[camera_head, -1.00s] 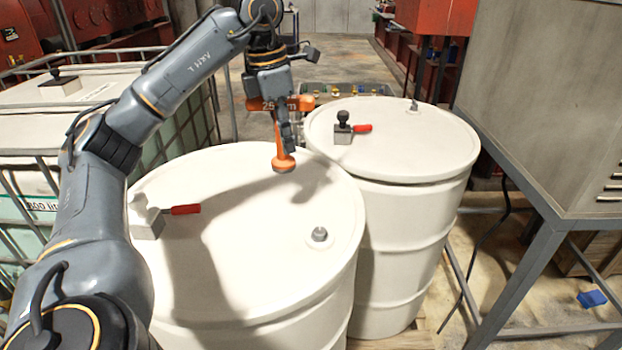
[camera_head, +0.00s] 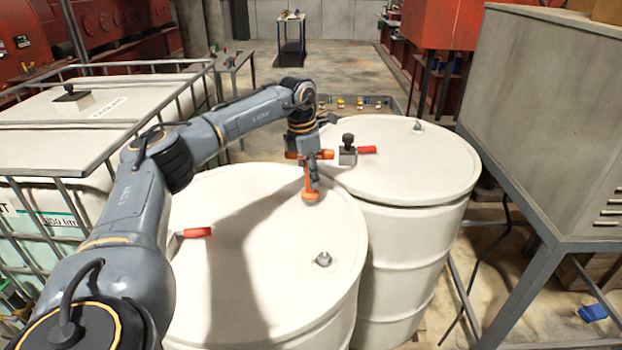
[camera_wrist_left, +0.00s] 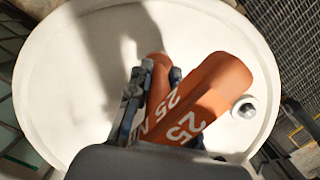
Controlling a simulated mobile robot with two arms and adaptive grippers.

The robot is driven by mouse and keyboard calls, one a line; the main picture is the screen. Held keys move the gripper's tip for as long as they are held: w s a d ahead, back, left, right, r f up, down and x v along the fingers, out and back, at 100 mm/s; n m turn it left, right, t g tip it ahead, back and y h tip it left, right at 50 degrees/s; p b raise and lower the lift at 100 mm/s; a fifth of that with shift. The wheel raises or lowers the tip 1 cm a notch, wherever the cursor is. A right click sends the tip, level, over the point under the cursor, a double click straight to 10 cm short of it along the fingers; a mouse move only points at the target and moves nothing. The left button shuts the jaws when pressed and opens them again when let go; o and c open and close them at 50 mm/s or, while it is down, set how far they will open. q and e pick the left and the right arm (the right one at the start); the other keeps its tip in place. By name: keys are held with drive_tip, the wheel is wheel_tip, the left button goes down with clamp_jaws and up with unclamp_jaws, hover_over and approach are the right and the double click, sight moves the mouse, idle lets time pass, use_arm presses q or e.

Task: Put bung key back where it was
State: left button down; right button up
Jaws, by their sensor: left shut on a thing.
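The orange bung key (camera_head: 310,192) has a cross handle and a shaft pointing down. It also shows in the left wrist view (camera_wrist_left: 215,90), with white "25" lettering. My left gripper (camera_head: 313,172) is shut on it and holds it over the far right part of the near white drum's lid (camera_head: 270,270). I cannot tell whether the key's lower end touches the lid. The near drum has a small grey bung (camera_head: 323,259) at its front right, apart from the key. My right gripper is out of view.
A red-handled valve (camera_head: 197,232) on the near drum is partly hidden by my arm. The second drum (camera_head: 400,165) stands close behind right, with a red-handled valve (camera_head: 348,150) near my gripper. A caged tank (camera_head: 100,110) stands left, a grey cabinet (camera_head: 545,110) right.

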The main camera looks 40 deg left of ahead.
use_arm(q)
drive_tip(key=shift+f, duration=0.5)
drive_tip(key=shift+f+p, duration=0.3)
drive_tip(key=shift+f, duration=0.25)
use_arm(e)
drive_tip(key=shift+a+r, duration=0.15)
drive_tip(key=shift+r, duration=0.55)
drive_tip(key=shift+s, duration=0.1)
use_arm(q)
drive_tip(key=c, duration=1.2)
unclamp_jaws()
drive_tip(key=shift+s+f, duration=0.1)
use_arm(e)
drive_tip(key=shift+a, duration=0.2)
use_arm(q)
drive_tip(key=r+b, duration=0.1)
drive_tip(key=r, duration=0.3)
drive_tip(key=s+r, duration=0.1)
drive_tip(key=r, duration=0.3)
drive_tip(key=r+b, duration=0.1)
drive_tip(key=r, duration=0.3)
drive_tip(key=shift+s+a+r+b, duration=0.1)
drive_tip(key=shift+s+a+b, duration=0.15)
drive_tip(key=shift+a+b, duration=0.1)
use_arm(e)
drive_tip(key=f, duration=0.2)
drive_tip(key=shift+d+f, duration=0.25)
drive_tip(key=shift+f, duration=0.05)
